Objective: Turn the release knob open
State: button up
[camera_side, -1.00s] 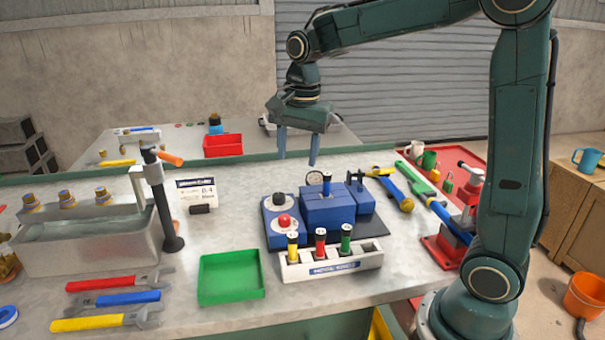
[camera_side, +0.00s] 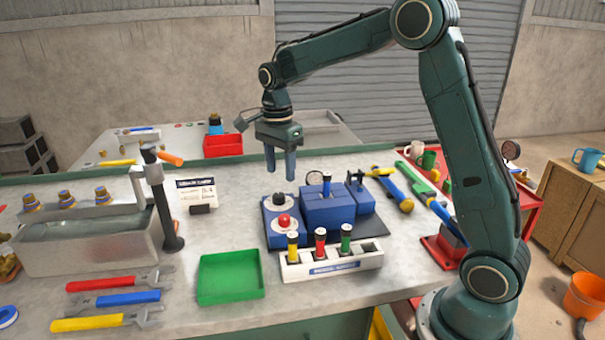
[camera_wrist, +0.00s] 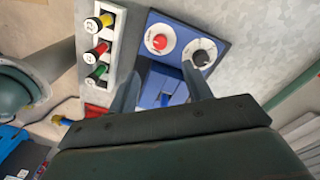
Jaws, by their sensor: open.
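The release knob looks like a black knob on a pale round dial (camera_side: 279,200), on the sloped blue control box (camera_side: 270,228) behind a red button (camera_side: 284,221). In the wrist view the knob (camera_wrist: 203,56) is at upper right, close to the right fingertip, with the red button (camera_wrist: 158,41) to its left. My gripper (camera_side: 280,175) is open and empty, with its fingers pointing down. In the side view its fingertips appear just above the knob, apart from it. In the wrist view the two fingers (camera_wrist: 160,84) straddle part of the blue block.
A larger blue block (camera_side: 327,208) with a blue handle and gauge stands right of the control box. A white rack (camera_side: 332,266) with yellow, red and green plugs is in front. A green tray (camera_side: 230,279) is at front left. A black post (camera_side: 168,215) stands left.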

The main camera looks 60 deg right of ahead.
aim_at(284, 217)
jog(key=f, duration=1.3)
jog(key=shift+s, duration=0.25)
jog(key=shift+c, duration=0.4)
jog(key=c, duration=0.9)
